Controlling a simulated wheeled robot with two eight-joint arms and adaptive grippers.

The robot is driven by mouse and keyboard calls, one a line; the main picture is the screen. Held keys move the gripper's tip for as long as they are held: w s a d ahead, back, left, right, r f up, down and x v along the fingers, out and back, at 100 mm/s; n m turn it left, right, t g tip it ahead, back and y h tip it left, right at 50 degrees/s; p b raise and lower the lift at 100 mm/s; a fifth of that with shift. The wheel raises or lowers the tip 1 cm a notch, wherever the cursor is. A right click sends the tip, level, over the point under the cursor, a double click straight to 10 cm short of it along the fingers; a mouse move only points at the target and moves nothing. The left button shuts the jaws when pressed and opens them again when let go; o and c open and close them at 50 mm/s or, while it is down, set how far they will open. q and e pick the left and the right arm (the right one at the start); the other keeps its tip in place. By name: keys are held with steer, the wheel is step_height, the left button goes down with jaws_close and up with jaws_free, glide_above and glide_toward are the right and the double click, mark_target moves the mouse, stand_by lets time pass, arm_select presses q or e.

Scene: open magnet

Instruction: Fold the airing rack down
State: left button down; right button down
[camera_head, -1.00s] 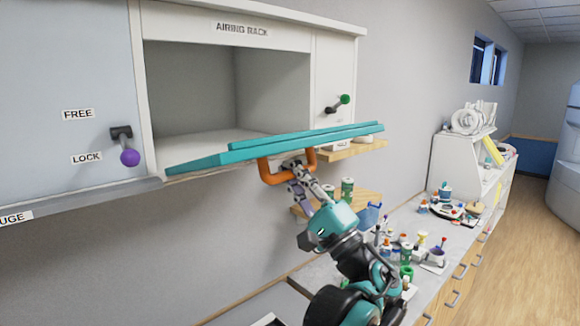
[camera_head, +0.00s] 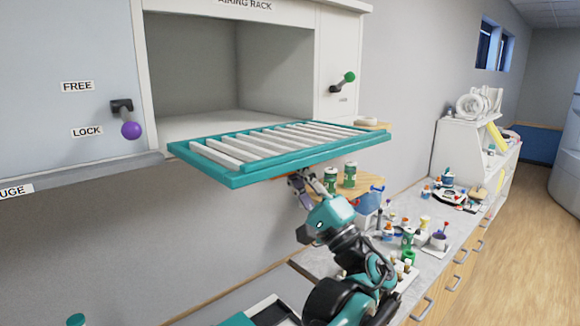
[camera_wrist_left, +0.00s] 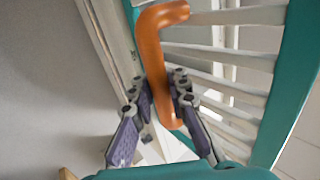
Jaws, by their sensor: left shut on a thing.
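The airing rack (camera_head: 275,165), a teal frame with white slats, juts out from the open cabinet (camera_head: 185,75). Its slatted top shows, and it lies close to level with its front edge out over the counter. My left gripper (camera_head: 303,180) is under the rack's front edge. In the left wrist view, my left gripper (camera_wrist_left: 168,95) is shut on the orange handle (camera_wrist_left: 150,50), with one finger on each side. In the head view the rack's edge hides most of the handle. A purple-knobbed lever (camera_head: 130,130) sits by the LOCK label (camera_head: 87,132). My right gripper is out of view.
A green-knobbed lever (camera_head: 348,77) is on the cabinet's right side. Below and right of the rack, green-labelled jars (camera_head: 350,174) stand on a wooden shelf (camera_head: 372,187). The counter (camera_head: 425,263) holds several bottles and cups. The floor at right is clear.

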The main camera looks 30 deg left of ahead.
arm_select(q)
steer(key=c, duration=1.5)
jaws_free()
steer(key=shift+s+d, duration=0.1)
steer(key=shift+d, duration=0.15)
steer(key=shift+o, duration=0.2)
steer(key=shift+s+d+r, duration=0.1)
steer(key=shift+d+r, duration=0.05)
steer(key=shift+d, duration=0.15)
steer(key=shift+a, duration=0.1)
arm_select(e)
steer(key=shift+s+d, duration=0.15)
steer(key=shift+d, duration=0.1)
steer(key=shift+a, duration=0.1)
arm_select(q)
steer(key=shift+f, duration=0.4)
steer(key=v, duration=1.1)
steer(key=shift+s+d, duration=0.2)
steer(key=shift+d, duration=0.25)
